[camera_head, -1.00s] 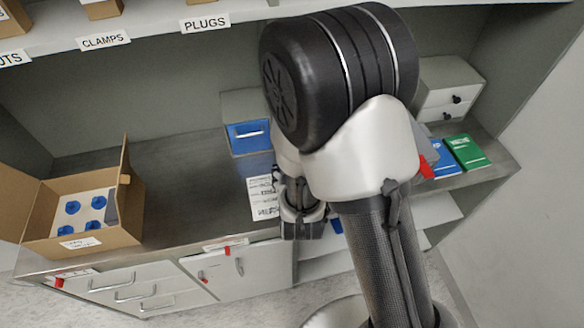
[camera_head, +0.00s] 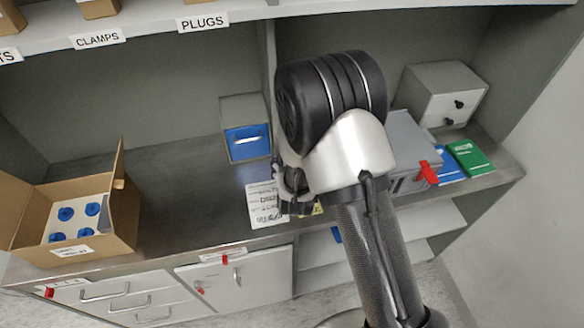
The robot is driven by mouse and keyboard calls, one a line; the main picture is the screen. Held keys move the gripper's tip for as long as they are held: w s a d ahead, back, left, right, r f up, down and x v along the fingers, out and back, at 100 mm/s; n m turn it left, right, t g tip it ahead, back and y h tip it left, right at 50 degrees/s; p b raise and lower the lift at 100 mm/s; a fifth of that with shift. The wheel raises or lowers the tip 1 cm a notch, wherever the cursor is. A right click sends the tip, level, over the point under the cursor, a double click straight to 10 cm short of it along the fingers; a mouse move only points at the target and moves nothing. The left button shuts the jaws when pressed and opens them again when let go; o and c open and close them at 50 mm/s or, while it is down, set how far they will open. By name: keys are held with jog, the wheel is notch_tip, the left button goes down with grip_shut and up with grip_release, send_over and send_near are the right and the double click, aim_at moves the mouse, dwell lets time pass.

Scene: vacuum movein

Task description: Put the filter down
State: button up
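I cannot make out the filter for certain. My gripper (camera_head: 297,208) hangs near the front edge of the counter (camera_head: 165,183), beside a printed white sheet (camera_head: 265,203). My own arm hides most of it, so its fingers and anything between them cannot be told. A small yellowish patch shows just right of the gripper. At the left, an open cardboard box (camera_head: 118,222) holds a white insert with several blue-topped round items (camera_head: 66,214); I cannot tell whether these are filters.
A grey box with a blue drawer front (camera_head: 247,143) stands at the back. Right of my arm are a grey case with a red latch (camera_head: 428,172), blue and green books (camera_head: 468,156) and a small drawer unit (camera_head: 440,95). The counter between cardboard box and sheet is clear.

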jog(key=shift+c, duration=0.3)
jog(key=c, duration=1.3)
jog(key=shift+r, duration=0.1)
